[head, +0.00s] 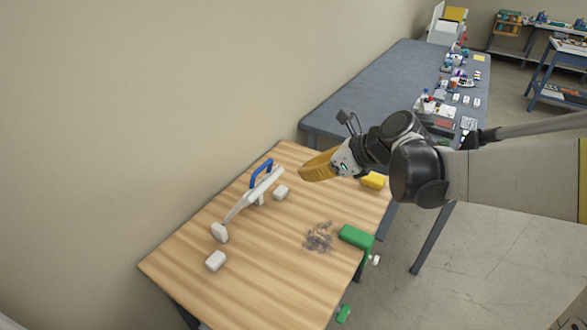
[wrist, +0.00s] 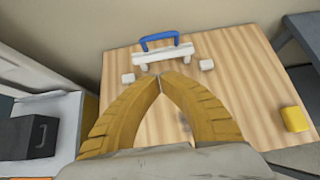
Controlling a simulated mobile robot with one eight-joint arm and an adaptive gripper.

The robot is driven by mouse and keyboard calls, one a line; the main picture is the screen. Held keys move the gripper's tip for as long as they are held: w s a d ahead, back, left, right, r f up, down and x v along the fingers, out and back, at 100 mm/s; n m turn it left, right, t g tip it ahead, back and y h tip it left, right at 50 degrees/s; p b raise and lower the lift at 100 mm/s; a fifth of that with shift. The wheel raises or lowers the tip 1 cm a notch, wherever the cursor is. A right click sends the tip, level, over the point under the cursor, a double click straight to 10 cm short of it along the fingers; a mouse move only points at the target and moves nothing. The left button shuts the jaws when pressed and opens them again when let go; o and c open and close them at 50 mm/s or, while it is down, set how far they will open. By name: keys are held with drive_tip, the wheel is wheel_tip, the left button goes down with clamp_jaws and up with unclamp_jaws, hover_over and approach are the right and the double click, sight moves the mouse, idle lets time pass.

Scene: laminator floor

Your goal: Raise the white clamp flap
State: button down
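The white clamp flap (head: 246,200) is a long white bar with a blue handle (head: 261,172), on the wooden table near the wall. In the wrist view the flap (wrist: 164,54) lies across the upper middle, with its blue handle (wrist: 158,36) on the far side. My gripper (head: 304,173) has yellow fingers and hangs above the table, right of the flap and apart from it. In the wrist view the fingertips of my gripper (wrist: 160,79) meet, with nothing between them, just below the flap in the picture.
Small white blocks (head: 215,261) (head: 280,192) sit near the flap's ends. A green block (head: 356,237) and a yellow block (head: 373,180) lie at the wooden table's (head: 270,290) right edge. A dark smudge (head: 318,237) marks the tabletop. A cluttered grey table (head: 385,85) stands behind.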

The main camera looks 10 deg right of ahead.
drive_tip(key=w+a+r+b+x, duration=0.1)
drive_tip(key=r+b+x, duration=0.1)
drive_tip(key=x, duration=1)
drive_tip(key=shift+a+r+b, duration=0.15)
drive_tip(key=shift+a+b, duration=0.1)
drive_tip(key=shift+b, duration=0.2)
drive_tip(key=shift+r, duration=0.1)
drive_tip(key=shift+g+h, duration=0.6)
drive_tip(key=w+a+r+p, duration=0.1)
drive_tip(key=a+p, duration=0.1)
drive_tip(key=w+a+r+p, duration=0.1)
drive_tip(key=r+p, duration=0.1)
drive_tip(key=shift+w+a, duration=0.35)
drive_tip(key=shift+h, duration=0.4)
drive_tip(key=w+a, duration=0.1)
drive_tip(key=a, duration=0.1)
drive_tip(key=w+a, duration=0.1)
drive_tip(key=w, duration=0.1)
drive_tip(key=shift+a+r+p, duration=0.35)
drive_tip(key=shift+r+p, duration=0.05)
